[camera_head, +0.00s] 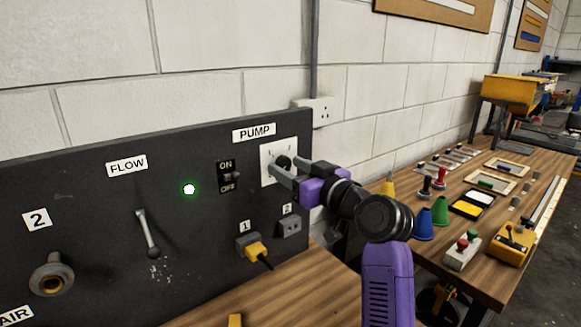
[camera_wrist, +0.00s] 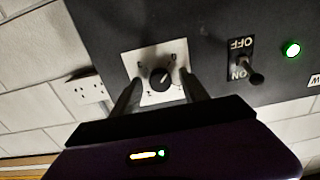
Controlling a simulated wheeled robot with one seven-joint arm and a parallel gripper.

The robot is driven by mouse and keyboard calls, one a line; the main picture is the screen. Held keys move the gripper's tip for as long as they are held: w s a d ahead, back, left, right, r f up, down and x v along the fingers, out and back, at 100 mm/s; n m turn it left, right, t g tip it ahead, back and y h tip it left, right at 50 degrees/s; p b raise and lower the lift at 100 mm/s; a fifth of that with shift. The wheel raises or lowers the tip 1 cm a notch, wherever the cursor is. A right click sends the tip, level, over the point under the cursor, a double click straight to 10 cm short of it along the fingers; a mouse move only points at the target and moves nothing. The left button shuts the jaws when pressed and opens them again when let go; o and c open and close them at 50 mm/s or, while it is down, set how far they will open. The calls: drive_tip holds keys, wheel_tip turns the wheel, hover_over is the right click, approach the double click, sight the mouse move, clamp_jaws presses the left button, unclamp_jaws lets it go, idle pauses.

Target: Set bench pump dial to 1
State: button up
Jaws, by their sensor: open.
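The pump dial (camera_head: 284,163) is a black round knob on a white square plate (camera_head: 267,153), below the PUMP label (camera_head: 254,132) on the dark panel. In the wrist view the dial (camera_wrist: 160,79) has a light pointer mark toward its upper right, and the plate's small markings are too blurred to read. My gripper (camera_head: 283,175) is open at the plate. In the wrist view its two fingers (camera_wrist: 158,92) stand on either side of the dial, with gaps between them and the knob. In the head view the gripper partly hides the plate.
An ON/OFF switch (camera_head: 231,176) and a lit green lamp (camera_head: 189,189) are left of the dial. Below are socket 1 with a yellow plug (camera_head: 256,250) and socket 2 (camera_head: 289,226). A wooden bench (camera_head: 470,225) with cones and several small items lies to the right.

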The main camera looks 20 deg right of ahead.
clamp_jaws()
drive_tip(key=shift+m, duration=0.3)
drive_tip(key=m+p, duration=0.2)
drive_tip(key=m, duration=0.1)
drive_tip(key=shift+r+m, duration=0.1)
drive_tip(key=shift+m, duration=0.2)
drive_tip(key=m+p, duration=0.3)
drive_tip(key=m, duration=0.1)
drive_tip(key=shift+r, duration=0.1)
drive_tip(key=m+p, duration=0.4)
drive_tip(key=m, duration=0.1)
drive_tip(key=shift+m, duration=0.4)
drive_tip(key=shift+m+p, duration=1.25)
drive_tip(key=shift+m, duration=0.65)
